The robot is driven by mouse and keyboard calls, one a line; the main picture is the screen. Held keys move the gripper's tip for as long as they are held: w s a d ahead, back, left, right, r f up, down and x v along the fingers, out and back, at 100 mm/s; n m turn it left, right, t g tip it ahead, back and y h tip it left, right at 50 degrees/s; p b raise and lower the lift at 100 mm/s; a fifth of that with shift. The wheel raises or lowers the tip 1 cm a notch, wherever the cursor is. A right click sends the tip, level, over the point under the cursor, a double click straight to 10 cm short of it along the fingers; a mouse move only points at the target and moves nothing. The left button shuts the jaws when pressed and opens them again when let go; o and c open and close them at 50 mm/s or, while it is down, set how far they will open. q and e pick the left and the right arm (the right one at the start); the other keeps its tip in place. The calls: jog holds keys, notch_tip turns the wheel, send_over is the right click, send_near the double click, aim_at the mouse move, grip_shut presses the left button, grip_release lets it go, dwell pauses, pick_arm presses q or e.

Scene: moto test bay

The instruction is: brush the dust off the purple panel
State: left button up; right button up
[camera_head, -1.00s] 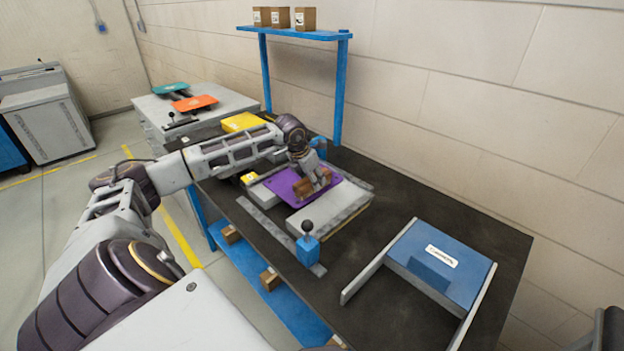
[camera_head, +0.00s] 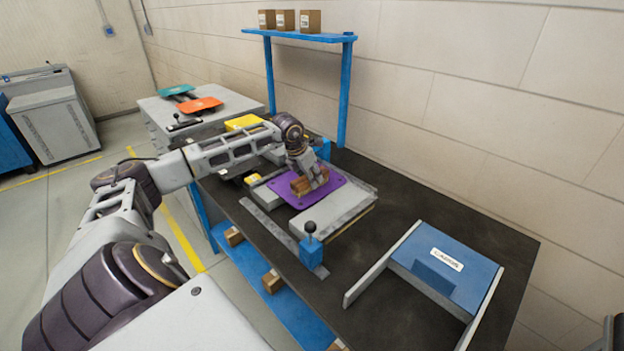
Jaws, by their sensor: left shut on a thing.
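The purple panel (camera_head: 332,182) lies flat on a grey fixture (camera_head: 340,208) on the dark workbench. My left gripper (camera_head: 308,182) reaches over the panel from the left and is shut on a brown wooden brush (camera_head: 302,188). The brush is low over the left middle part of the panel and seems to touch it. The gripper and brush hide part of the panel behind them. I cannot make out dust on the panel at this size.
A blue block with a black knob (camera_head: 311,246) stands at the fixture's front. A blue labelled tray (camera_head: 450,258) sits at the bench's right. A yellow item (camera_head: 243,122) lies behind my left arm. A blue shelf (camera_head: 300,36) with boxes stands at the back. Dark bench lies bare between fixture and tray.

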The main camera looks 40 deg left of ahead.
pick_arm(q)
jog(key=shift+f, duration=0.1)
pick_arm(e)
jog(key=shift+s+d, duration=0.1)
jog(key=shift+d, duration=0.1)
pick_arm(q)
jog(key=shift+a, duration=0.35)
jog(key=shift+w+a, duration=0.1)
jog(key=shift+a, duration=1.15)
pick_arm(e)
jog(key=shift+s+d+f, duration=0.1)
jog(key=shift+d+f, duration=0.05)
jog(key=shift+d, duration=0.15)
pick_arm(q)
jog(key=shift+w+a, duration=0.15)
jog(key=shift+a, duration=1.35)
pick_arm(e)
jog(key=shift+f, duration=0.15)
pick_arm(q)
jog(key=shift+d, duration=0.1)
